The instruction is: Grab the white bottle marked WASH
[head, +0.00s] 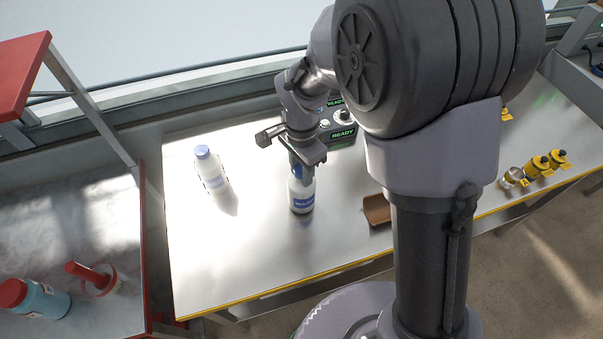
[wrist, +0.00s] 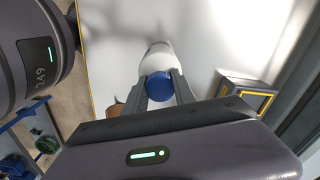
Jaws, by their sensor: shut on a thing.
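A white bottle with a blue label (head: 301,195) stands upright on the bright bench, below my gripper (head: 299,172). My gripper is shut on the upper part of this bottle. In the wrist view, the bottle's blue cap (wrist: 157,84) and white body show between the two fingers (wrist: 160,80). A second white bottle with a blue cap (head: 212,172) stands on the bench to the left, apart from the gripper. The lettering on both labels is too small to read, so I cannot tell which one says WASH.
A dark device with green READY displays (head: 343,134) stands behind the held bottle. A brown curved piece (head: 376,210) lies to its right. Yellow-and-black containers (head: 539,165) stand at the far right. A side table at left holds a teal bottle with a red cap (head: 40,298). The bench front is clear.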

